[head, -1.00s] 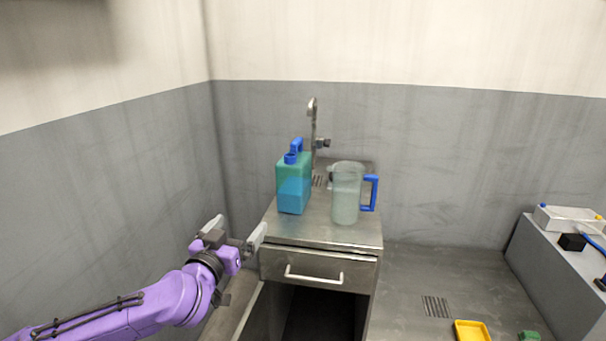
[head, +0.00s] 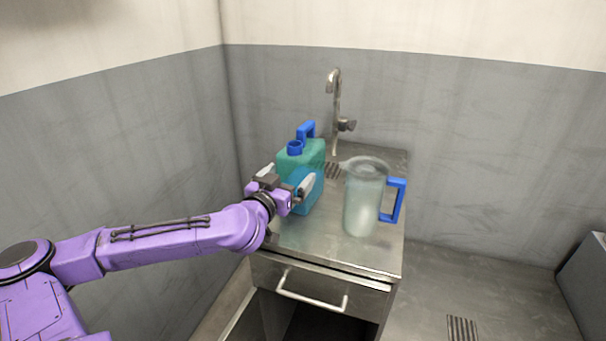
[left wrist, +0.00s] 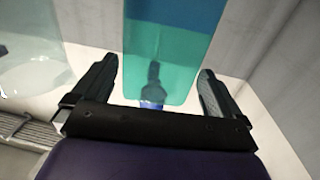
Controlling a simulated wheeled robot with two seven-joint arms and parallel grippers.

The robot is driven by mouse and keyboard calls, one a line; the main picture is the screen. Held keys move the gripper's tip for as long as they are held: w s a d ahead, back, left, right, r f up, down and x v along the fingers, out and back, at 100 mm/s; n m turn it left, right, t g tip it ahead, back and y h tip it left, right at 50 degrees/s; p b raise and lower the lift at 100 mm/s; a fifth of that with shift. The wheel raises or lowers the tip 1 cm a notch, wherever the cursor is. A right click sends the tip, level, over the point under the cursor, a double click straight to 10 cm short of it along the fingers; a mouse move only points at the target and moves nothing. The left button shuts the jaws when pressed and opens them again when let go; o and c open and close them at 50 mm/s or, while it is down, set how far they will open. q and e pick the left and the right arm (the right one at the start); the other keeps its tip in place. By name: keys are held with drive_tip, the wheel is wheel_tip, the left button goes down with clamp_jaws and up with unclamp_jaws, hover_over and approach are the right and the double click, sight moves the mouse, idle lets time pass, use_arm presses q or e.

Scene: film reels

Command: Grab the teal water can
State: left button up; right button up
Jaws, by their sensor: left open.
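The teal water can (head: 311,158) has a blue cap and blue handle and stands upright on the metal cabinet top, left of the clear pitcher. My left gripper (head: 288,181) is open in front of the can, with its fingers towards the can's sides and hiding part of its lower body. In the left wrist view the can (left wrist: 172,55) shows between the two spread fingers of the gripper (left wrist: 159,90), with a gap on each side. I cannot tell how deep the can sits between them. My right gripper is not in view.
A clear pitcher (head: 362,205) with a blue handle stands close to the right of the can. A faucet (head: 336,105) rises behind them. A drawer with a handle (head: 312,296) is below the cabinet top. Grey walls close off the back and left.

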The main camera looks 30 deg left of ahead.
use_arm(q)
drive_tip(key=w, duration=0.4)
drive_tip(key=w+a+b, duration=0.1)
drive_tip(key=w, duration=0.1)
drive_tip(key=shift+d, duration=0.1)
drive_tip(key=c, duration=1)
drive_tip(key=shift+r, duration=0.1)
drive_tip(key=c, duration=0.4)
drive_tip(key=shift+o, duration=0.2)
drive_tip(key=shift+r, duration=0.1)
